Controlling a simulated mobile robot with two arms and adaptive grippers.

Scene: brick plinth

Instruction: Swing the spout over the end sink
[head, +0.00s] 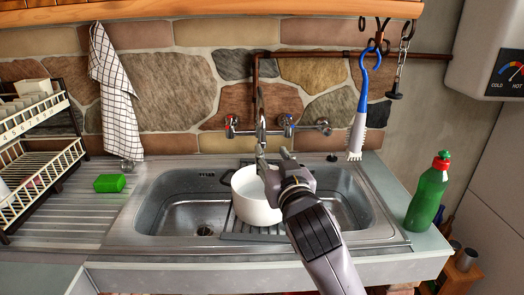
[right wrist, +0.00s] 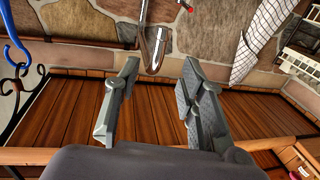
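The chrome spout (head: 261,132) hangs from the wall tap over the middle of the sink unit. The left basin (head: 178,213) is empty, with its drain showing; the right basin (head: 350,205) is partly hidden by my arm. My right gripper (head: 272,160) is in front of the spout, above the white pot. In the right wrist view, its fingers (right wrist: 156,80) are apart with nothing gripped between them. The spout's end (right wrist: 155,58) shows just beyond the fingertips, between them; contact cannot be told. My left gripper is not in view.
A white pot (head: 248,202) stands on a rack between the basins. A green bottle (head: 428,193) stands at the right, and a blue-handled brush (head: 359,120) hangs behind. A green sponge (head: 110,183) and dish rack (head: 40,165) are at the left.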

